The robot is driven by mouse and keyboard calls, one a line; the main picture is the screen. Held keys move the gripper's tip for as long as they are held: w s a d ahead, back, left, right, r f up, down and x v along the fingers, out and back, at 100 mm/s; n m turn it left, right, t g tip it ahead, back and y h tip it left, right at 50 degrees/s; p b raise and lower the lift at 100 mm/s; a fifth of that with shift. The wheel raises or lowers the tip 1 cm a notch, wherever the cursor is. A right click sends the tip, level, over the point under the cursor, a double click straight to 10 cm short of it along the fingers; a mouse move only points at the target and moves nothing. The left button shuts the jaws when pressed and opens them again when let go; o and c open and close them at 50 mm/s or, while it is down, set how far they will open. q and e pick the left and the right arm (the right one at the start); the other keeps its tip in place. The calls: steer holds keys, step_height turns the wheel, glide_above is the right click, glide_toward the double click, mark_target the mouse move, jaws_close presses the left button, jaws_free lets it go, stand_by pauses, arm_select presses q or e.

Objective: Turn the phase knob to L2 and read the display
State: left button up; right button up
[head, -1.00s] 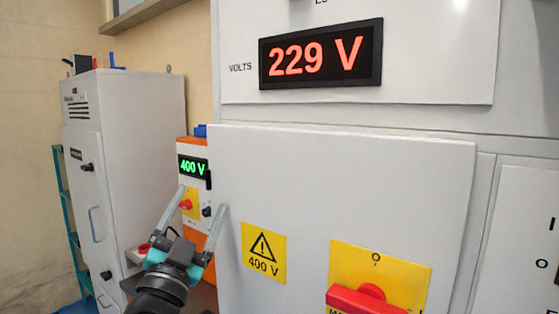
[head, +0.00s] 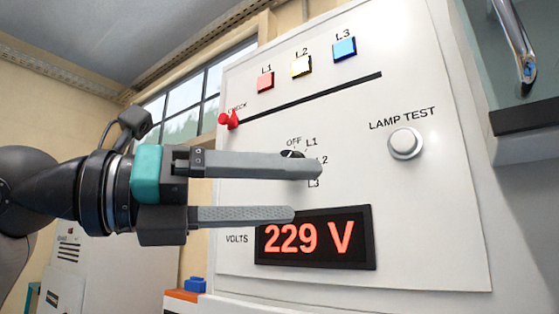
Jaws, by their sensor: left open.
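The black phase knob (head: 291,153) is on the white panel (head: 440,215), with OFF, L1, L2 and L3 marked around it. The volts display (head: 315,238) below reads 229 V in red. My right gripper is not in view.
Red L1 (head: 265,82), yellow L2 (head: 301,66) and blue L3 (head: 344,48) lamps sit above a black slot. A red check slider (head: 229,120) is at the slot's left end. The lamp test button (head: 405,143) is to the right.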

mark_target(285, 153)
arm_select(q)
steer(key=a+r+n+t+y, duration=0.4)
steer(key=a+r+t+y, duration=0.3)
steer(key=a+t, duration=0.15)
steer(key=p+x, duration=0.5)
steer(key=x, duration=0.9)
steer(key=shift+w+d+f, duration=0.15)
steer(key=shift+d+f, duration=0.05)
steer(key=shift+d, duration=0.25)
jaws_close()
